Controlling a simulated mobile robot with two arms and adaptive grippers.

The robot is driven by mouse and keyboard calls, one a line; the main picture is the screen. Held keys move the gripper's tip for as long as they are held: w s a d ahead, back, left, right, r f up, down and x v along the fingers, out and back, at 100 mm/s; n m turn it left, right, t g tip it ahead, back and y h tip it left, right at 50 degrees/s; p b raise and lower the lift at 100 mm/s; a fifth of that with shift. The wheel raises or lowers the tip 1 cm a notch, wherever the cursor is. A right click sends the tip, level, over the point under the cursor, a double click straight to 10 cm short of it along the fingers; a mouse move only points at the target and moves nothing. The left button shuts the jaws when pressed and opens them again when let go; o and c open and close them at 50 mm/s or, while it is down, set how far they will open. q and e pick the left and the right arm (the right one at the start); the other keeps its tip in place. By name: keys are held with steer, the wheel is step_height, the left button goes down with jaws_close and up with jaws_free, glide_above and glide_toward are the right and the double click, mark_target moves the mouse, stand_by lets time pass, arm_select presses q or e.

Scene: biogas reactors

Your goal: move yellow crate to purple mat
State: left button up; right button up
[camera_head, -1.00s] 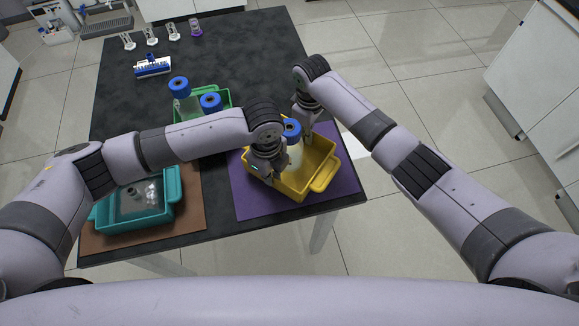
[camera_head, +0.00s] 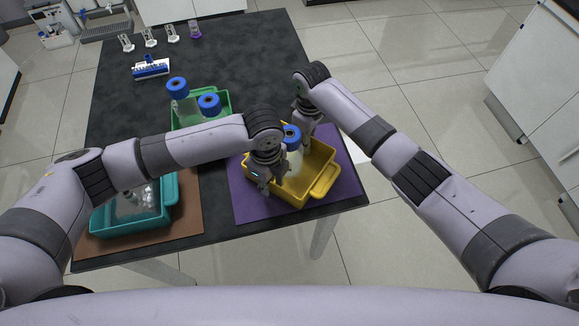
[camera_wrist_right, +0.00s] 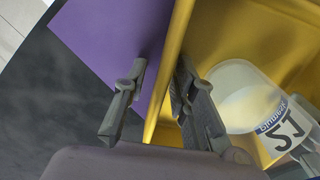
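The yellow crate (camera_head: 325,181) rests on the purple mat (camera_head: 244,200) at the table's front right. A bottle with a blue cap (camera_head: 291,133) stands in it and also shows in the right wrist view, with a printed label (camera_wrist_right: 283,128). My left gripper (camera_head: 270,182) is at the crate's left wall; its fingertips look spread apart at that wall. My right gripper (camera_head: 304,137) is at the crate's far wall. In the right wrist view its fingers (camera_wrist_right: 160,100) stand apart on either side of the yellow wall (camera_wrist_right: 167,80), with a gap.
A teal crate (camera_head: 135,222) stands on a brown mat (camera_head: 190,222) at the front left. A green crate (camera_head: 228,100) with blue-capped bottles stands behind my left arm. A blue-and-white rack (camera_head: 151,68) and several small vessels stand farther back. The table's middle back is clear.

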steer(key=shift+r, duration=0.1)
arm_select(q)
step_height(320, 180, up, 12)
arm_select(e)
step_height(320, 180, up, 12)
steer(key=shift+f, duration=0.1)
stand_by(0.5)
stand_by(0.5)
